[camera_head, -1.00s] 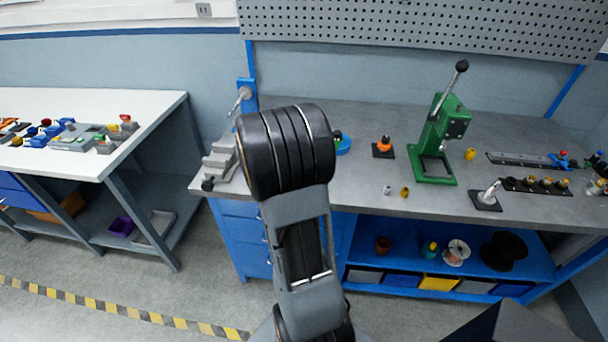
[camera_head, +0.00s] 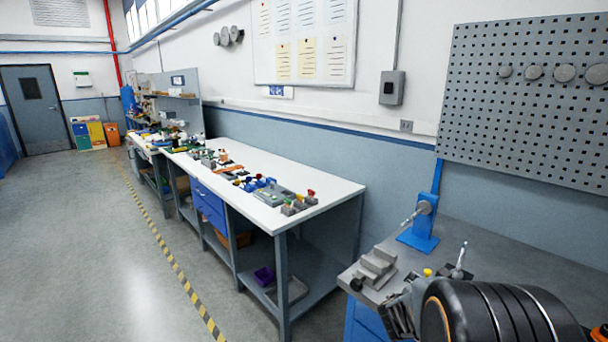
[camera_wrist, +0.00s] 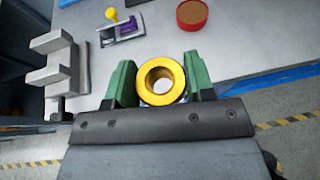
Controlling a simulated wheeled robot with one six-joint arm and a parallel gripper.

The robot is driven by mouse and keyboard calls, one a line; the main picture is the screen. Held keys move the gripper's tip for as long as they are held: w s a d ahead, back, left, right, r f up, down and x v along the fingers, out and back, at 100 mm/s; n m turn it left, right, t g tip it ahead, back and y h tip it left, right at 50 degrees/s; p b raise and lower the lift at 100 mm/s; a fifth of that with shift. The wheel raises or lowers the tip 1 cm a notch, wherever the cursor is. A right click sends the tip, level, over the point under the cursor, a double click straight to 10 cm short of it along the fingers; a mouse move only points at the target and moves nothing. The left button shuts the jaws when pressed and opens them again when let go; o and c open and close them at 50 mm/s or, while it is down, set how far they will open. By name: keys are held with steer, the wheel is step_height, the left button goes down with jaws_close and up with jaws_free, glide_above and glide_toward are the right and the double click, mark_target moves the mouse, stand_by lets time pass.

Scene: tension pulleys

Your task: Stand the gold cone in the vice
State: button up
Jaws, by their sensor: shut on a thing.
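The gold cone (camera_wrist: 161,64) sits between the green fingers of my gripper (camera_wrist: 160,78) in the wrist view. I see it end-on as a gold ring with a round opening, and the fingers are shut on it from both sides. The grey vice (camera_wrist: 56,75) stands to the left of the gripper in the wrist view, its blocky jaws with an open gap between them. The vice also shows in the head view (camera_head: 374,269), at the left corner of the grey bench. In the head view my arm hides much of the bench, and I cannot make out the held cone.
A yellow knob (camera_wrist: 112,15) on a small purple-and-grey fixture and a red round dish (camera_wrist: 192,14) with brown contents lie beyond the gripper. A blue stand (camera_head: 420,232) is behind the vice. A white table (camera_head: 270,205) with parts stands to the left, across a gap.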

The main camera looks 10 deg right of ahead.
steer(key=w+a+f+n+t+y, duration=0.1)
steer(key=w+a+n+t+y, duration=0.2)
steer(key=a, duration=0.9)
steer(key=w+a+f+n+t+y, duration=0.1)
steer(key=w+a+n+t+y, duration=0.3)
steer(key=a, duration=0.9)
steer(key=w+n+y, duration=0.1)
steer(key=w+n, duration=0.1)
steer(key=shift+w+a+f+n, duration=0.2)
steer(key=shift+a+f+n, duration=0.1)
steer(key=shift+f, duration=0.1)
